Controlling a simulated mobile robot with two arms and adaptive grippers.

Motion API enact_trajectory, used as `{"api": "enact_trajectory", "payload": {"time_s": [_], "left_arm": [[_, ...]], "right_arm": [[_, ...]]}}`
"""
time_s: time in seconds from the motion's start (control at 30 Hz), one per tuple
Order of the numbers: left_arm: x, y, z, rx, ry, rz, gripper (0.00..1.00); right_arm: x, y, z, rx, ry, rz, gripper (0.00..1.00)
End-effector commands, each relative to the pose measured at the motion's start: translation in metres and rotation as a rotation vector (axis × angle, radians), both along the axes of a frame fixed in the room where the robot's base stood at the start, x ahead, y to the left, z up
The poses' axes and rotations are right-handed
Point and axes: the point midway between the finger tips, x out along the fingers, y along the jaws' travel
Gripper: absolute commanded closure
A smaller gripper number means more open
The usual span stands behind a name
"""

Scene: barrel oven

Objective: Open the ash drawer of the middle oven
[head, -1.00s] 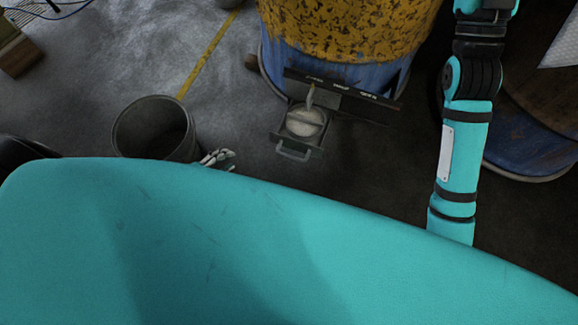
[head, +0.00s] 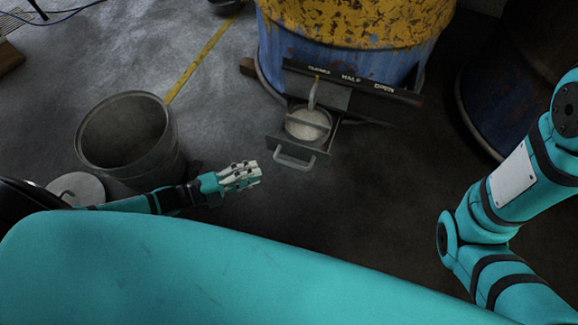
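The middle oven (head: 348,32) is a barrel with flaking yellow paint above and blue below, at the top centre of the head view. Its ash drawer (head: 272,145) sticks out at the bottom front, with a grey pull handle (head: 294,160). A round pan of pale ash (head: 307,125) with a bar handle sits in it. A black plate (head: 352,83) with lettering is above the drawer. My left gripper (head: 255,175) is a little left of the drawer handle, apart from it; its fingers look close together, but their opening is unclear. My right gripper is out of view.
A grey metal bucket (head: 127,139) stands left of my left gripper, with a round lid-like disc (head: 76,189) by it. Another blue barrel (head: 520,90) stands at the right. Dark floor before the drawer is clear.

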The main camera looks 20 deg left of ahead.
Motion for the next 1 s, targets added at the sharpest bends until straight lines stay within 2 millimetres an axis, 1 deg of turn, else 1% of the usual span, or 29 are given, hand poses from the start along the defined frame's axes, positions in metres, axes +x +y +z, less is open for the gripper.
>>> {"api": "enact_trajectory", "payload": {"time_s": [0.03, 0.2, 0.4, 0.5, 0.7, 0.97, 1.0], "left_arm": [[0.009, -0.009, -0.007, -0.003, -0.004, 0.0, 0.66], [0.034, -0.037, -0.012, -0.003, -0.004, -0.001, 0.66], [0.059, -0.064, -0.016, -0.002, -0.002, -0.001, 0.66], [0.067, -0.073, -0.018, -0.001, -0.002, 0.0, 0.66], [0.075, -0.082, -0.017, 0.0, 0.001, 0.001, 0.66], [0.075, -0.082, -0.016, 0.0, 0.001, 0.001, 0.66], [0.075, -0.082, -0.016, 0.0, 0.001, 0.001, 0.71]], "right_arm": [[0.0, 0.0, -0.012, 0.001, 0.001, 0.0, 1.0], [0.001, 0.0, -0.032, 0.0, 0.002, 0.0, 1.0], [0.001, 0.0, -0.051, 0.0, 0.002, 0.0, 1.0], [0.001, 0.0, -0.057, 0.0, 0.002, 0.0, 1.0], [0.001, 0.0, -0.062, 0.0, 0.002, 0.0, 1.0], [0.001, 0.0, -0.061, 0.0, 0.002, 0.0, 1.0], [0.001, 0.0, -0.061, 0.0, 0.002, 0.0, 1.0]]}}
